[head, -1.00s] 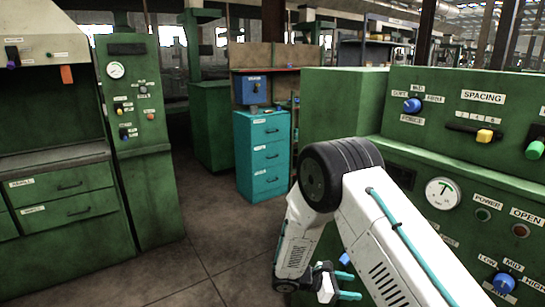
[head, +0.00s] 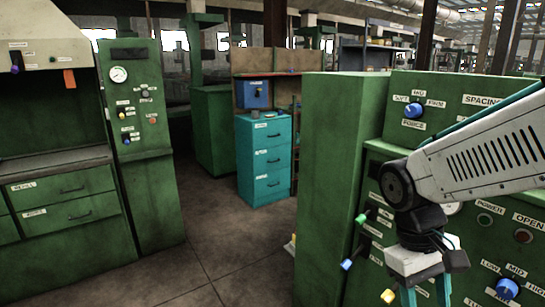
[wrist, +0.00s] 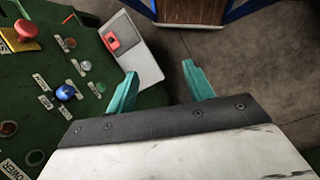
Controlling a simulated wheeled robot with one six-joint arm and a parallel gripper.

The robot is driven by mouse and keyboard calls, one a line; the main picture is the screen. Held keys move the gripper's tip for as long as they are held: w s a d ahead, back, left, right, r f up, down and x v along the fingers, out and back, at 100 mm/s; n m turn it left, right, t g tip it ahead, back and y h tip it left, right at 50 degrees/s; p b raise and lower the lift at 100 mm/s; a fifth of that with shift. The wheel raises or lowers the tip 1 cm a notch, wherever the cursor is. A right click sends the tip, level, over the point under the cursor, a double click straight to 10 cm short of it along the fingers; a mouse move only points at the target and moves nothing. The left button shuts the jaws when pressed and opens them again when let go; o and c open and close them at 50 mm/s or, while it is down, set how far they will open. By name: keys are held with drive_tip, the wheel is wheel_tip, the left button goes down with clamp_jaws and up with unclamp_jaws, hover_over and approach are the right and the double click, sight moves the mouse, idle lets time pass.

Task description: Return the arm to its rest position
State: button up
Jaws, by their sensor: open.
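My gripper (wrist: 158,85) shows in the wrist view with its two teal fingers apart and nothing between them. In the head view my gripper (head: 425,292) hangs at the lower right, pointing down, its fingertips cut off by the bottom edge. My white arm reaches in from the right edge, in front of the green machine (head: 325,190) with the knobs. The gripper is in front of that machine's panel, and no object is held.
A teal drawer cabinet (head: 265,160) stands at the back middle. Another green machine (head: 143,190) with a gauge and drawers stands at left. The floor (head: 225,255) between them is clear. In the wrist view a panel with a red button (wrist: 26,29) and blue knob (wrist: 65,92) lies left.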

drive_tip(key=s+r+m+t+y, duration=0.2)
drive_tip(key=s+r+t, duration=0.2)
drive_tip(key=s+r, duration=0.2)
drive_tip(key=shift+s+d+r+m+t, duration=0.3)
drive_tip(key=shift+s+d+m, duration=0.1)
drive_tip(key=shift+s, duration=0.65)
